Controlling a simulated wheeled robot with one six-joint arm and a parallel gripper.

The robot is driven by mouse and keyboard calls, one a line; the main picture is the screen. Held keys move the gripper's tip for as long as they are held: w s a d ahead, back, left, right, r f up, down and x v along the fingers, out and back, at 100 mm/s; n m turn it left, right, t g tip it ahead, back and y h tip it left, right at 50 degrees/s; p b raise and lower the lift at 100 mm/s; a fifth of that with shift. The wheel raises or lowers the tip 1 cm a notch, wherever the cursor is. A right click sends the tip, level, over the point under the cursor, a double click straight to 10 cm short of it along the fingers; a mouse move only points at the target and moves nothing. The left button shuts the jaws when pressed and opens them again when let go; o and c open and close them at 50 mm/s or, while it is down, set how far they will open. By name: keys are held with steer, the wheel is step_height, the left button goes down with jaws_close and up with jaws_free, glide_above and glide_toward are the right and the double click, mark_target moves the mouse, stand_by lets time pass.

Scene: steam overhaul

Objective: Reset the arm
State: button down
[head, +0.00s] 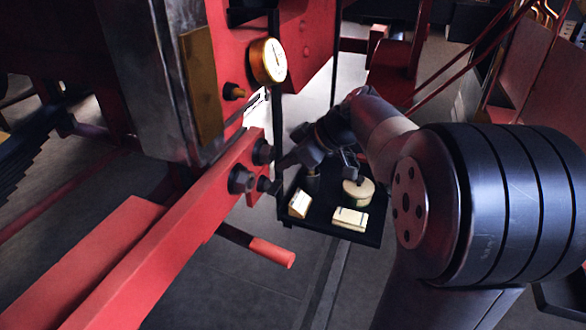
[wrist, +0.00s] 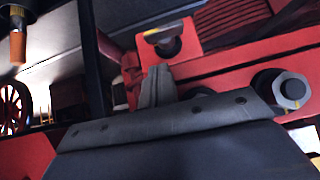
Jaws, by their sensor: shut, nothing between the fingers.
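My gripper (head: 284,163) is near the centre of the head view, at the end of my arm, which reaches in from the right. It points left toward the red beam with dark bolts (head: 242,180). In the wrist view my gripper's narrow grey fingers (wrist: 155,84) are together, with nothing between them. They lie just in front of a red bracket with a dark round stud (wrist: 168,45). Whether they touch it I cannot tell. A large hex bolt (wrist: 291,90) is to their right.
A black tray (head: 330,229) with cream blocks (head: 350,219) and a round cream piece (head: 358,192) is below my gripper. A pressure gauge (head: 268,61) is on the red plate above. A red-ended handle (head: 272,253) sticks out below the beam. Grey floor is open at lower centre.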

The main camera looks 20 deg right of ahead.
steer(key=b+v, duration=0.2)
steer(key=v, duration=0.8)
steer(key=shift+r, duration=0.35)
steer(key=shift+a+f, duration=0.1)
steer(key=p, duration=0.1)
glide_above(275, 181)
steer(key=s+d, duration=0.2)
step_height(275, 181, down, 7)
steer(key=f, duration=0.2)
steer(key=f+b, duration=0.1)
steer(key=shift+w+d+f, duration=0.2)
steer(key=shift+w+f, duration=0.05)
steer(key=shift+f, duration=0.15)
steer(key=shift+s, duration=0.1)
